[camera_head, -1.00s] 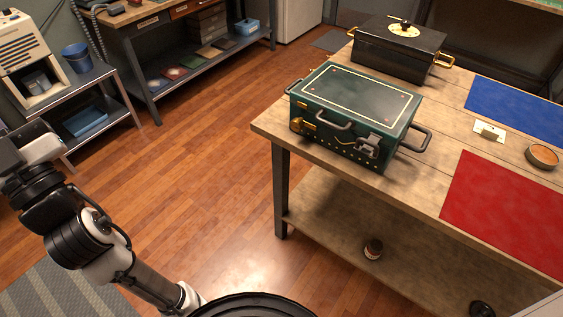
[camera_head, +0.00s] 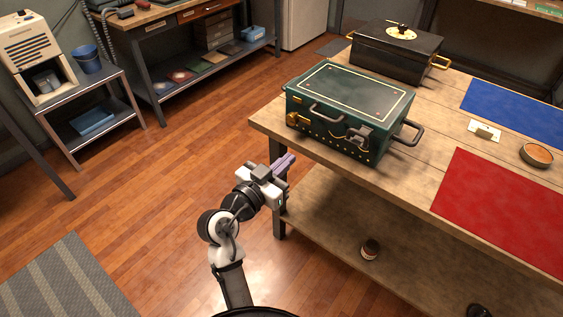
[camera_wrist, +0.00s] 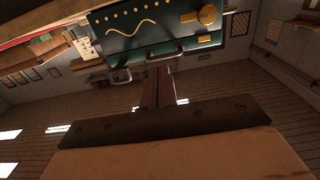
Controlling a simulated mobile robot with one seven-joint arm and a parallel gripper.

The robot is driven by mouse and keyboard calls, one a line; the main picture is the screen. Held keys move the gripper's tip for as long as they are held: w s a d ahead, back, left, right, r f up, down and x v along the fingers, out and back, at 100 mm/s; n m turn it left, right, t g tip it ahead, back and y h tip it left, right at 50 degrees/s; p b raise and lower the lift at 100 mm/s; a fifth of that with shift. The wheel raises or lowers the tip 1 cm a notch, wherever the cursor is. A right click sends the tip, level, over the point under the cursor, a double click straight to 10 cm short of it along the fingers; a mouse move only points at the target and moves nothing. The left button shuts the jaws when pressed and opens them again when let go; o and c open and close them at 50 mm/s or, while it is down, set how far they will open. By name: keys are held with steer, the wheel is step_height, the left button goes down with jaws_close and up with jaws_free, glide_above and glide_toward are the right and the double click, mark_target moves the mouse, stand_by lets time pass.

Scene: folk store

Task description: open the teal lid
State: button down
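A teal box with a closed teal lid (camera_head: 352,90) stands on the wooden table (camera_head: 420,180) near its left edge. Its front has a handle (camera_head: 326,114), a brass fitting (camera_head: 297,121) and a grey latch (camera_head: 358,138); another handle is on its right end. My gripper (camera_head: 287,162) is in front of the table's left edge, below and left of the box, apart from it. In the wrist view the box front (camera_wrist: 150,25) is at the top, beyond the fingers (camera_wrist: 158,75). The fingers look close together, with nothing seen between them.
A black box (camera_head: 395,50) with gold handles stands behind the teal one. A blue mat (camera_head: 515,110), a red mat (camera_head: 500,210) and a round orange dish (camera_head: 537,155) are to the right. Open floor lies left.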

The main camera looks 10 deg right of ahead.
steer(key=p+x, duration=0.3)
steer(key=x, duration=0.6)
steer(key=shift+w+d+p, duration=0.2)
steer(key=shift+p, duration=0.2)
steer(key=shift+w+d, duration=0.1)
stand_by(1.8)
steer(key=shift+b+x, duration=0.65)
steer(key=shift+x, duration=2.6)
steer(key=shift+r, duration=0.1)
steer(key=shift+s+a+b, duration=0.25)
steer(key=shift+a+b, duration=0.1)
steer(key=shift+a, duration=0.05)
